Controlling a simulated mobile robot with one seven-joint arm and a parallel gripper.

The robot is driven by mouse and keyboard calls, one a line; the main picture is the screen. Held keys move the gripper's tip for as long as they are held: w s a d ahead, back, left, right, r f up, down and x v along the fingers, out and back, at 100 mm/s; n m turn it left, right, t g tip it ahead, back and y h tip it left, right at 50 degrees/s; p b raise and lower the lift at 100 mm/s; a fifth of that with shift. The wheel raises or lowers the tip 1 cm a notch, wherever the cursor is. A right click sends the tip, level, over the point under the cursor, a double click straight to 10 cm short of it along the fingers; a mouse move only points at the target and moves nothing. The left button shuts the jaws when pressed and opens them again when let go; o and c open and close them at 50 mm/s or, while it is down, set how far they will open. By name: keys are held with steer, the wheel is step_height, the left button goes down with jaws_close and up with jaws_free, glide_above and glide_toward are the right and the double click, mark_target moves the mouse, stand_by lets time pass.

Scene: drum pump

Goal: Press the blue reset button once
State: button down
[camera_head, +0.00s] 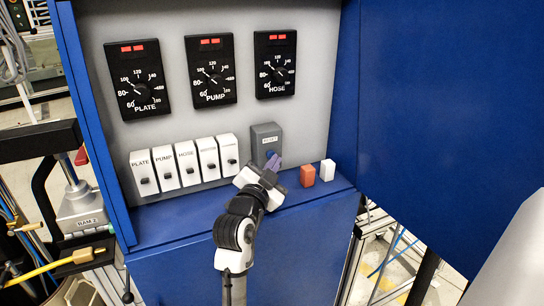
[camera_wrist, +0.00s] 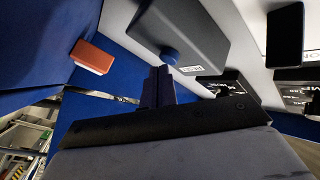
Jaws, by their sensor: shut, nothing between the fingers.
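The grey reset box (camera_head: 265,135) with a "RESET" label stands at the right end of the row of white switches on the panel's ledge. Its round blue button (camera_wrist: 169,55) shows on the box (camera_wrist: 180,32) in the wrist view. In the head view, my fingers partly cover the button (camera_head: 270,153). My gripper (camera_head: 275,161) is shut and empty, in front of the lower part of the box. In the wrist view, the fingertips (camera_wrist: 159,71) are just below the button. I cannot tell whether they touch it.
An orange block (camera_head: 307,175) and a white block (camera_head: 327,170) sit on the blue ledge right of my gripper. The orange block also shows in the wrist view (camera_wrist: 92,56). Several white switches, such as PLATE (camera_head: 143,165), stand to the left. Dials hang above. A blue wall (camera_head: 455,110) closes the right.

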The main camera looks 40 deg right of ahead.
steer(key=shift+w+d, duration=0.1)
steer(key=shift+w, duration=0.35)
stand_by(0.3)
steer(key=shift+s, duration=0.1)
steer(key=shift+s+a, duration=0.2)
steer(key=shift+s, duration=0.6)
steer(key=shift+s+a, duration=0.2)
steer(key=shift+s, duration=0.6)
steer(key=shift+s+a, duration=0.2)
steer(key=shift+s, duration=0.65)
steer(key=shift+s+a, duration=0.2)
steer(key=shift+s, duration=0.6)
steer(key=shift+f, duration=0.1)
